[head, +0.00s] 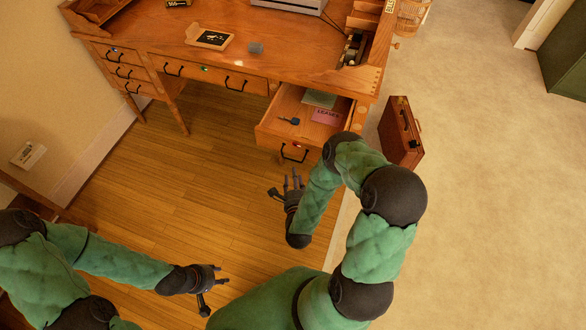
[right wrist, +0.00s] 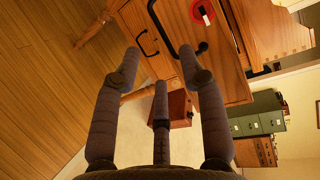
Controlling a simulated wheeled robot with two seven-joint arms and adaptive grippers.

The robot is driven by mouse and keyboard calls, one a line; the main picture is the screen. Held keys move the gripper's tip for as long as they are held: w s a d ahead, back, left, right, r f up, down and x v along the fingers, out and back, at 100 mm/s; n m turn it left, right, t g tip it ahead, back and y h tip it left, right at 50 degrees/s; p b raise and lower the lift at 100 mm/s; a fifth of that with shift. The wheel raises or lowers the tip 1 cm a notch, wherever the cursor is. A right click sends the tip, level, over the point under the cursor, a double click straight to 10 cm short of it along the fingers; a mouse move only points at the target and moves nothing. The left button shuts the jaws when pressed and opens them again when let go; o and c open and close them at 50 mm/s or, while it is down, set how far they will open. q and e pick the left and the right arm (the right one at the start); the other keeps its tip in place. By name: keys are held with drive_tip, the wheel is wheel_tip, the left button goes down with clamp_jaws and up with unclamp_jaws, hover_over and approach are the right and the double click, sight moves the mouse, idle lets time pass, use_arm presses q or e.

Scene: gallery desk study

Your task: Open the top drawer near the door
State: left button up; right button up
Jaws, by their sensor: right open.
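The top drawer (head: 273,138) at the desk's right end, the side toward the doorway, is pulled out. Its black handle (head: 294,153) is on the front. Inside lie a blue key (head: 289,121), a pink paper (head: 327,117) marked LEASES and a green paper (head: 319,98). My right gripper (head: 293,180) is open and empty, just in front of the drawer and apart from its handle. My left gripper (head: 218,284) looks open and empty, low over the floor.
The desk (head: 290,60) has closed drawers at left (head: 125,70) and middle (head: 205,75). A framed picture (head: 209,37) lies on top. A brown briefcase (head: 401,132) stands on the carpet right of the desk. The wooden floor before the desk is clear.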

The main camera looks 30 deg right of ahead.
drive_tip(key=shift+v, duration=2.6)
drive_tip(key=a+f+n+g+y, duration=0.6)
drive_tip(key=a+f+n+y, duration=0.15)
drive_tip(key=n, duration=0.35)
drive_tip(key=s+a+r+n+g+y+p, duration=0.1)
drive_tip(key=s+a+r+n+g+y, duration=0.1)
drive_tip(key=s+a+n+g, duration=0.5)
drive_tip(key=s+a+n+y, duration=0.1)
drive_tip(key=s+n, duration=0.2)
drive_tip(key=s, duration=0.1)
drive_tip(key=shift+s+a+n+g+y, duration=0.3)
drive_tip(key=shift+s+n+g+y, duration=0.05)
drive_tip(key=shift+n+g, duration=0.05)
